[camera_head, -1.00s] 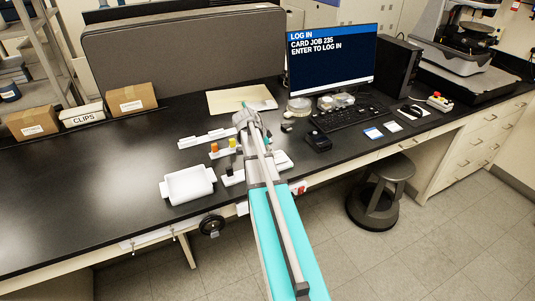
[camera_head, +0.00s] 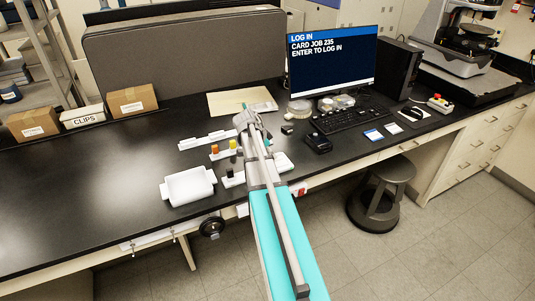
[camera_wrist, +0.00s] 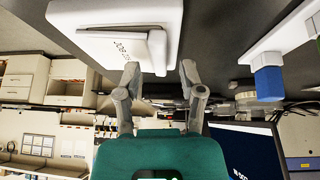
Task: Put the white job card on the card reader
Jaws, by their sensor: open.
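My gripper (camera_head: 247,112) is over the bench, left of the monitor. In the wrist view my gripper (camera_wrist: 158,75) has two fingers apart with nothing visible between them. A small white card (camera_head: 393,128) and a blue-and-white card (camera_head: 373,135) lie near the bench's front edge, below the keyboard. A black device (camera_head: 318,142) stands left of them; I cannot tell whether it is the card reader.
A monitor (camera_head: 331,60) and a keyboard (camera_head: 350,117) stand at the back. A white tray (camera_head: 188,187) and holders with orange and yellow items lie left of my arm. A white object (camera_head: 284,162) is just right of it. A stool (camera_head: 380,190) stands before the bench.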

